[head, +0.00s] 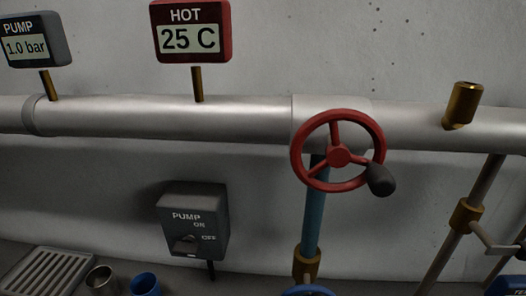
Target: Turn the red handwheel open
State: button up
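The red handwheel (339,155) is in the right half of the head view, in front of the silver pipe. It has a round rim, several spokes and a hub. A dark crank knob (380,179) sits on its lower right rim. A blue stem (313,215) runs down behind it to a brass fitting. My gripper is not in view, and nothing touches the wheel.
The silver pipe (220,118) runs across the wall. A red HOT gauge (191,32) reads 25 C; a grey PUMP gauge (35,40) reads 1.0 bar. A PUMP switch box (193,217), metal cup (101,280), blue cup (144,284) and slotted tray (45,272) are below.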

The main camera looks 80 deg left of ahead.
aim_at(379, 180)
jog(key=u, duration=2.2)
jog(key=k+j+z, duration=0.1)
jog(key=j, duration=0.3)
jog(key=k+j, duration=0.2)
jog(key=j, duration=0.15)
jog(key=k+j+z, duration=0.15)
jog(key=j, duration=0.2)
jog(key=k+j, duration=0.15)
jog(key=j, duration=0.2)
jog(key=j+z, duration=0.05)
